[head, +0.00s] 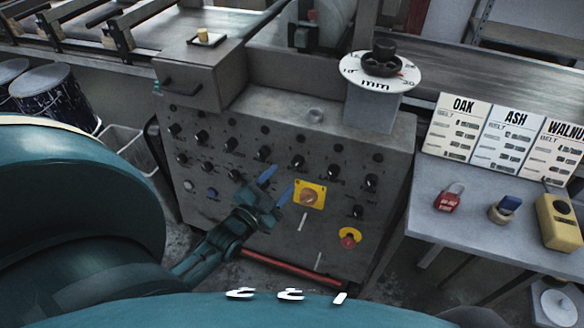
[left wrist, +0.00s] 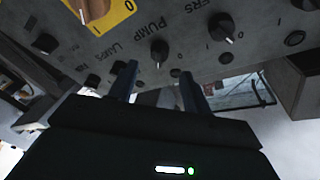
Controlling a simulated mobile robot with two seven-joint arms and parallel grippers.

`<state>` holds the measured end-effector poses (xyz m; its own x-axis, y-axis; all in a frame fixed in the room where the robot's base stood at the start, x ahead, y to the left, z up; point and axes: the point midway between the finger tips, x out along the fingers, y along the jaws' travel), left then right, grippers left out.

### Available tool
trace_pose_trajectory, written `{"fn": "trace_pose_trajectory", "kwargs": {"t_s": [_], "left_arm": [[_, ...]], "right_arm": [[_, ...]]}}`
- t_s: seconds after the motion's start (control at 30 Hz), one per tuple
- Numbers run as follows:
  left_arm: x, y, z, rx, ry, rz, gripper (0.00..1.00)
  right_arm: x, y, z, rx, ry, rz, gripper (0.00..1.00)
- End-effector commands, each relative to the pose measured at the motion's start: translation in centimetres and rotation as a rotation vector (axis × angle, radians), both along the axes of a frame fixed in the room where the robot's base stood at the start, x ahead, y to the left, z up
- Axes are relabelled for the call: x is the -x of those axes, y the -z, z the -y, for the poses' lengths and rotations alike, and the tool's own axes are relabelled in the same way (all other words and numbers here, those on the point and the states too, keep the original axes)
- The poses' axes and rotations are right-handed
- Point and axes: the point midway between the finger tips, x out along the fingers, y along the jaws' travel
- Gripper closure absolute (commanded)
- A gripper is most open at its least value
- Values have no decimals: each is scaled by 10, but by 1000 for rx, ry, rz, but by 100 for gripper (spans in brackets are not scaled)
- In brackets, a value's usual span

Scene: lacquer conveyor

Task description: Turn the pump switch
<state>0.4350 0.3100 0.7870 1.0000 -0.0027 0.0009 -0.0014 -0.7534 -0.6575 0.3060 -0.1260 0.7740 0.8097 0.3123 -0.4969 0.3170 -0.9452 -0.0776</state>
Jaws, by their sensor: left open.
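The pump switch (left wrist: 159,50) is a small black knob with a white pointer line on the grey panel. The word PUMP is printed beside it in the left wrist view. My left gripper (head: 275,184) is open and empty, with its blue fingers in front of the control panel (head: 225,225), left of the yellow plate. In the left wrist view, the pump switch appears just beyond the gap between the fingertips (left wrist: 157,78), apart from both fingers. In the head view I cannot tell which small knob it is. My right gripper is not in view.
Several similar black knobs crowd the panel. A yellow-plated rotary switch (head: 309,195) and a red stop button (head: 348,239) sit nearby. A dial (head: 381,72) stands on top. A side table (head: 425,195) at right holds a padlock (head: 450,197) and a yellow box (head: 560,222).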

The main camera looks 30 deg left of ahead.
Motion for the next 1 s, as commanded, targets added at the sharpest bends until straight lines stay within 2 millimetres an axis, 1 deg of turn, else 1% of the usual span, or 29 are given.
{"fn": "trace_pose_trajectory", "kwargs": {"t_s": [0.03,0.1,0.2,0.3,0.47,0.7,0.77,1.0], "left_arm": [[-12,-1,0,-1,1,3,51],[-25,-1,0,-1,1,2,51],[-39,0,0,-1,1,1,51],[-49,0,0,0,1,-1,51],[-56,0,0,0,0,-1,51],[-57,0,0,0,1,-2,51],[-57,0,0,0,1,-2,55],[-56,0,0,0,0,-1,75]], "right_arm": [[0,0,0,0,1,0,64],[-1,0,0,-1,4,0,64],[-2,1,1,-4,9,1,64],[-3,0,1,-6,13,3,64],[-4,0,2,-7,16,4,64],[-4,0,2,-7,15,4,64],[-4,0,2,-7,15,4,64],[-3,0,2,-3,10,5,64]]}}
